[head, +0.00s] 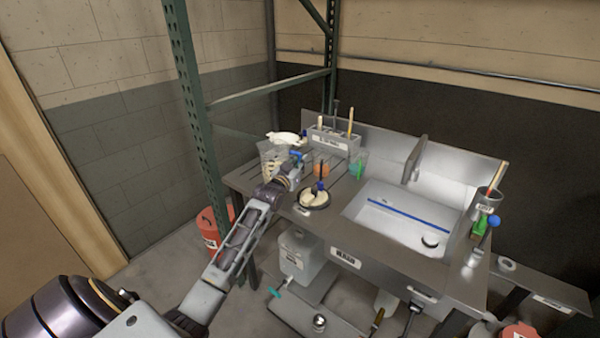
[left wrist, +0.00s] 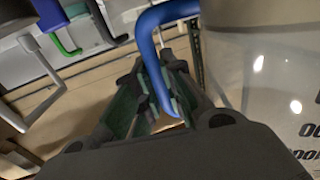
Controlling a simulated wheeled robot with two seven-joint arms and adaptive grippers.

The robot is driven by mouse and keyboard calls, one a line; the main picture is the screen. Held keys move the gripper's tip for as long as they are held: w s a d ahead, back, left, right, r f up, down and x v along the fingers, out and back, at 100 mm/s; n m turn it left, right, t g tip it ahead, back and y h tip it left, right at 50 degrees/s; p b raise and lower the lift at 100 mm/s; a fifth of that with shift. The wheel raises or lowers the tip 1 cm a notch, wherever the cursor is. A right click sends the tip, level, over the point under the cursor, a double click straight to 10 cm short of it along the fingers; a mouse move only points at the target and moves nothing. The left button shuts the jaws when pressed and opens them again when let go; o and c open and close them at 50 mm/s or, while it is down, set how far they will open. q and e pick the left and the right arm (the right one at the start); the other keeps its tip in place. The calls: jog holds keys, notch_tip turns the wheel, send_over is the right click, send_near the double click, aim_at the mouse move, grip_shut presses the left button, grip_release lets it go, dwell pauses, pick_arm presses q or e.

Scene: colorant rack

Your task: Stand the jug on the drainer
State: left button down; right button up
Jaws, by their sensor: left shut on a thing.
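The jug (head: 271,160) is a clear, see-through vessel with a blue handle, at the back left of the sink unit. My left gripper (head: 294,164) is shut on the blue handle. The left wrist view shows the fingers (left wrist: 165,100) around the handle (left wrist: 148,45) and the jug's clear wall (left wrist: 255,70) with dark markings at right. The drainer (head: 338,163) is the grooved steel surface left of the basin. The jug looks upright over its left back part; I cannot tell whether its base touches. My right gripper is not in view.
An orange cup (head: 321,169), a green cup (head: 357,168) and a round dish (head: 313,198) stand near the jug. A grey rack (head: 333,138) with tools is behind. The basin (head: 405,222) is at right. A green post (head: 196,110) rises left of the unit.

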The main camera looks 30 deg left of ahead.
pick_arm(q)
jog(key=shift+f, duration=1.75)
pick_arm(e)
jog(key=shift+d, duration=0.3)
pick_arm(q)
jog(key=shift+f, duration=0.1)
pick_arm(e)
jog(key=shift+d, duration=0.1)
